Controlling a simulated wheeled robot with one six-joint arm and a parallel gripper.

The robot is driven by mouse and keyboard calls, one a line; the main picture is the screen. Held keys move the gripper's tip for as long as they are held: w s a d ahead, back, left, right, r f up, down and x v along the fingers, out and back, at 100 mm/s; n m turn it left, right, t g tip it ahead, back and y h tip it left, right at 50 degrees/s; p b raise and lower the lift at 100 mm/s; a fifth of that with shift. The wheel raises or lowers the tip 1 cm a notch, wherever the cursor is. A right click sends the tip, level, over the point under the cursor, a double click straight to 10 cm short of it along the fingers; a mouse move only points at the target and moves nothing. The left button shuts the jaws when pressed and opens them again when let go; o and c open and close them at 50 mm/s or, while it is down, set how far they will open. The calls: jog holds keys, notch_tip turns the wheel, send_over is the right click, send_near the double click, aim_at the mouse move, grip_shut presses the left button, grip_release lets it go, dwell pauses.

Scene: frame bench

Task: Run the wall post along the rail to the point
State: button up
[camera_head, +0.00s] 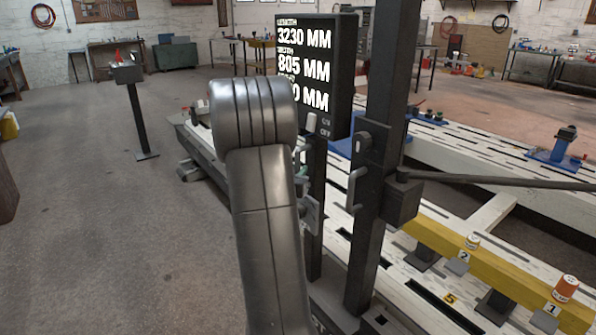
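The wall post (385,150) is a tall dark upright right of centre, running out of the top of the view. A grey handle (354,187) and a dark block (401,203) sit on it, and a dark rod runs from the block to the right. A thinner dark post (316,215) stands to its left. The yellow rail (500,269) runs along the bench at the lower right, with tags 1 (552,309), 2 (463,256) and 5 (450,299). My grey arm fills the middle; I cannot make out my gripper beyond it.
A black display (345,75) reads 3230 MM, 805 MM and a third, partly hidden value. An orange-and-white can (565,288) and a smaller can (472,242) stand along the yellow rail. A dark pedestal (137,110) stands at left. The floor between is clear.

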jog(key=shift+w+d, duration=0.2)
jog(key=shift+w, duration=0.3)
grip_shut()
jog(key=shift+a+r, duration=0.1)
